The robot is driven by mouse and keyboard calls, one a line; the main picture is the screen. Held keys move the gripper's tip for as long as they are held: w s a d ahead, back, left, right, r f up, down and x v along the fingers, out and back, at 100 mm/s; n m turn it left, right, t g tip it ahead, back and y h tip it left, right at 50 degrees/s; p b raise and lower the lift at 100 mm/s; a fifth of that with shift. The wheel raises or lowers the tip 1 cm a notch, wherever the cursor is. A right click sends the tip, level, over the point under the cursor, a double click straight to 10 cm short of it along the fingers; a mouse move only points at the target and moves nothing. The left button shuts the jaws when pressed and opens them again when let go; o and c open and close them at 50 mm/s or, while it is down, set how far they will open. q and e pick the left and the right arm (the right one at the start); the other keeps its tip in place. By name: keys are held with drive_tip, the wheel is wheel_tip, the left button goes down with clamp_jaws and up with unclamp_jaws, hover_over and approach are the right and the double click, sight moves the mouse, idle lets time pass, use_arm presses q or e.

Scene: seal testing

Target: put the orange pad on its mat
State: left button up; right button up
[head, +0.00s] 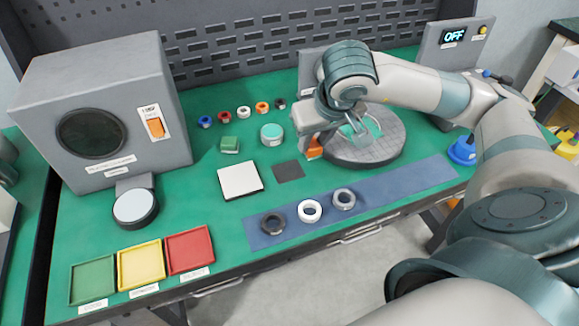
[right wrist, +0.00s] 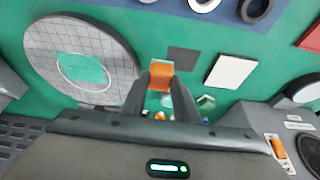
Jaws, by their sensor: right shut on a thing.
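The orange pad (head: 314,148) is a small orange block. In the right wrist view the pad (right wrist: 160,75) sits between the two dark fingertips of my right gripper (right wrist: 161,82), which is shut on it. In the head view my right gripper (head: 316,138) is beside the left edge of the round grey platform. A small dark grey square mat (head: 288,171) lies bare on the green bench, a little left of and nearer than the pad. The mat also shows in the right wrist view (right wrist: 184,60), just beyond the fingertips. My left gripper is not in view.
A white square plate (head: 240,180) lies left of the mat. A green block (head: 230,145) and a teal round piece (head: 271,134) stand behind. The round platform (head: 372,150) is at right. Several rings lie on a blue strip (head: 395,197) in front.

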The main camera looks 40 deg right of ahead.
drive_tip(key=w+a+f, duration=0.1)
drive_tip(key=w+a+f+p, duration=0.1)
drive_tip(key=w+a, duration=0.1)
drive_tip(key=shift+a+f, duration=0.3)
drive_tip(key=shift+f, duration=0.05)
drive_tip(key=shift+w+a+f, duration=0.2)
drive_tip(key=shift+w+f, duration=0.05)
drive_tip(key=shift+w, duration=0.05)
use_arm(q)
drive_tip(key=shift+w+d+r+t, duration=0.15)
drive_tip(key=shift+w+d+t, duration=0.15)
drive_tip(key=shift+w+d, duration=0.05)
use_arm(e)
drive_tip(key=shift+f, duration=0.1)
drive_tip(key=shift+f+p, duration=0.5)
drive_tip(key=shift+f, duration=1.4)
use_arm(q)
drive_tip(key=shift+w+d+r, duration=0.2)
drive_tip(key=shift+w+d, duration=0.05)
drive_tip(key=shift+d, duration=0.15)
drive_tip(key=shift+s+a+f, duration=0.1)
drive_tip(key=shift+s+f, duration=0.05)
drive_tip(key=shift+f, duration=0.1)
use_arm(e)
drive_tip(key=shift+f, duration=0.2)
